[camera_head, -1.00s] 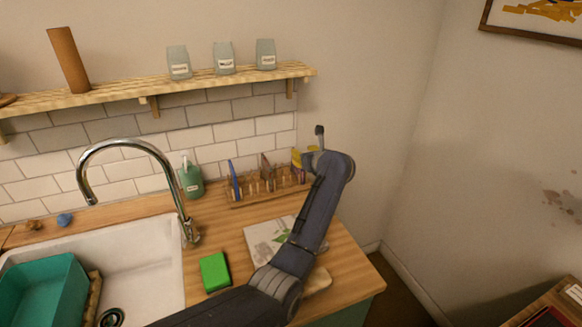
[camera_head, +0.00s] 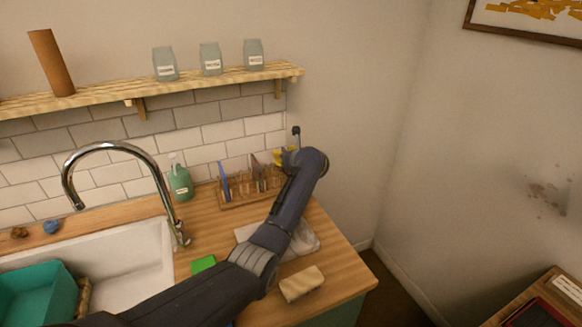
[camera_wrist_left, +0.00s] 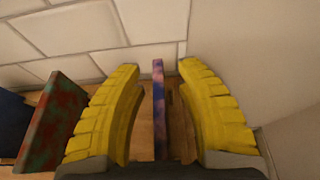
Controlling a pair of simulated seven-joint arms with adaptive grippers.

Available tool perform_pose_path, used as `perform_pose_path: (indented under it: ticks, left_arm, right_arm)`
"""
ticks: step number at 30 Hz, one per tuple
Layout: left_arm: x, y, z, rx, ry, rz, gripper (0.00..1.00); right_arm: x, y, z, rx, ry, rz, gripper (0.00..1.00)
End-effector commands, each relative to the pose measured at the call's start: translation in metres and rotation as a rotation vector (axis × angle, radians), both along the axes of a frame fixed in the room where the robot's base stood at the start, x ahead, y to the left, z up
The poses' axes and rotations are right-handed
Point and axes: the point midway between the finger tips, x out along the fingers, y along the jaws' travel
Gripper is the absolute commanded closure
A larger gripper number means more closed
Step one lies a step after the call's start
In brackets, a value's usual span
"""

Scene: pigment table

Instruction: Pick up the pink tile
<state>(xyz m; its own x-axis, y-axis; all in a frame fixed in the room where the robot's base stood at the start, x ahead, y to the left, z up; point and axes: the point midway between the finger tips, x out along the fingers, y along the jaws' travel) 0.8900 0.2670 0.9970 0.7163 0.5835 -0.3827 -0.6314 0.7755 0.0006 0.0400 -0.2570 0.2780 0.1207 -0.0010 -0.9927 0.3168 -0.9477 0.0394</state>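A wooden rack (camera_head: 240,203) on the counter holds several thin upright tiles, including a blue one (camera_head: 223,181). My left arm reaches across the counter, and its yellow gripper (camera_head: 279,158) is at the right end of the rack, partly hidden by the wrist. In the left wrist view the gripper (camera_wrist_left: 160,110) is open, with one finger on each side of a thin, upright pink-purple tile (camera_wrist_left: 158,110) with bluish patches. Gaps show between this tile and both fingers. A red-and-green mottled tile (camera_wrist_left: 52,122) stands outside the left finger. My right gripper is not in view.
The tiled wall (camera_wrist_left: 75,40) is close behind the rack, and a plain wall (camera_wrist_left: 255,60) is on the right. A tap (camera_head: 165,190), soap bottle (camera_head: 180,182), green sponge (camera_head: 203,264) and cream block (camera_head: 301,283) are around the arm. A shelf (camera_head: 150,90) hangs above.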

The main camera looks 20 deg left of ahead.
Motion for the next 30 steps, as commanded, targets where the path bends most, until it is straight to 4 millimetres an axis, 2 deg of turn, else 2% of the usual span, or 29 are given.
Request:
perform_pose_path:
  ticks: [5, 14, 30]
  left_arm:
    - [-0.0001, -0.0004, 0.0002, 0.0, 0.0, -0.001, 0.64]
    - [-0.0001, -0.0007, 0.0002, 0.0, 0.0, -0.001, 0.99]
    - [0.0002, -0.0009, 0.0031, -0.001, -0.002, 0.0, 1.0]
  right_arm:
    - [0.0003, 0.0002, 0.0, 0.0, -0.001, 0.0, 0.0]
    - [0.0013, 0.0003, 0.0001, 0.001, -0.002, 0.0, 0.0]
    - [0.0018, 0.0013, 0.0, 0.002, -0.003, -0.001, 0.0]
